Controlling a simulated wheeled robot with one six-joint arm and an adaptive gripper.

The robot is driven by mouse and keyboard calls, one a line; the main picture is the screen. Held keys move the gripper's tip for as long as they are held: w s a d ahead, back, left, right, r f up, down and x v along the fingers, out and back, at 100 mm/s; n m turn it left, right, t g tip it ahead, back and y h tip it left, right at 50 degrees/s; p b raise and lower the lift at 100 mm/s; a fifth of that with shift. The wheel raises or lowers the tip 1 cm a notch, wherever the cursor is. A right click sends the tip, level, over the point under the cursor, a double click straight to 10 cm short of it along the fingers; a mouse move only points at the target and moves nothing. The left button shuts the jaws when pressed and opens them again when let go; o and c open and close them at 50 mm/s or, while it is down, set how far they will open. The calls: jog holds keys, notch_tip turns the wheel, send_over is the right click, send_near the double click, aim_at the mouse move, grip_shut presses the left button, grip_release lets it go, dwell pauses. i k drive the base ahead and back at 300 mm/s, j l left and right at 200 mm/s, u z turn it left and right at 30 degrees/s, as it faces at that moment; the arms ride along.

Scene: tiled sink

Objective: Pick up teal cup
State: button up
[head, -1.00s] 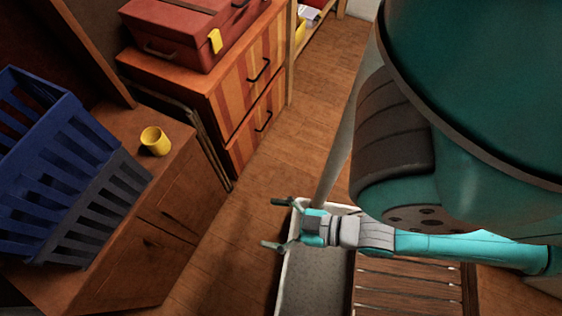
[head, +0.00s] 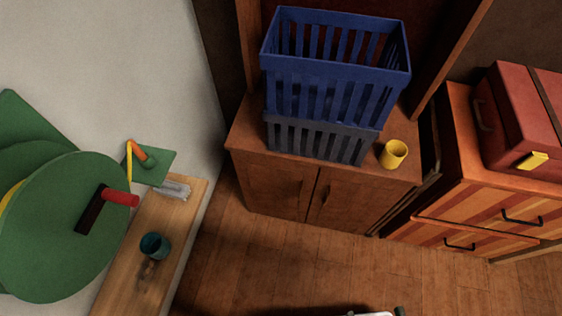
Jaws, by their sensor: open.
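The teal cup (head: 155,246) stands on a narrow wooden bench top (head: 137,272) at the lower left of the head view. It looks upright, with its dark open mouth showing. No other thing touches it that I can see. My gripper cannot be made out in the current head view. A small pale and dark bit shows at the bottom edge, too cut off to name.
A green rounded object with a red handle (head: 120,198) stands left of the cup. A clear item (head: 173,189) lies at the bench's far end. A cabinet (head: 270,187) bears blue and grey baskets (head: 335,90) and a yellow cup (head: 393,154). Open wooden floor (head: 300,265) lies between.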

aim_at(153, 245)
jog(key=i+l, duration=0.25)
jog(key=i+l+u, duration=0.15)
jog(key=l+u, duration=0.15)
jog(key=u, duration=0.2)
jog(key=l+u, duration=0.3)
jog(key=u, duration=1.1)
jog(key=i+l, duration=0.05)
